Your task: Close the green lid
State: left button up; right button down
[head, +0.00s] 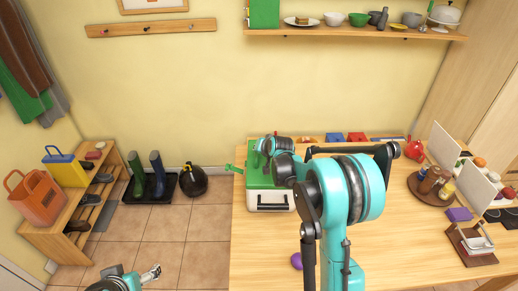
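A white case (265,207) with a black handle on its front stands at the left end of the wooden table. A green panel (257,178), which looks like its lid, shows above the white front; my arm covers much of it, so I cannot tell how far it is open. My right arm reaches over the case from the front. Its far end is by the case's back, and its gripper fingers are hidden behind the arm. My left gripper (152,272) is low at the bottom left, over the tiled floor, away from the case; its finger opening is too small to judge.
A purple item (297,261) lies near the table's front. A round brown tray (430,188) with jars and a wooden stand (472,246) are at right.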

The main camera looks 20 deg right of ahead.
jog(key=shift+a, duration=0.15)
jog(key=shift+r+p, duration=0.3)
jog(key=w+r+p+v, duration=0.2)
jog(key=p+v, duration=0.2)
jog(key=v, duration=0.8)
jog(key=shift+s+a+r, duration=0.15)
jog(key=shift+a+r, duration=0.1)
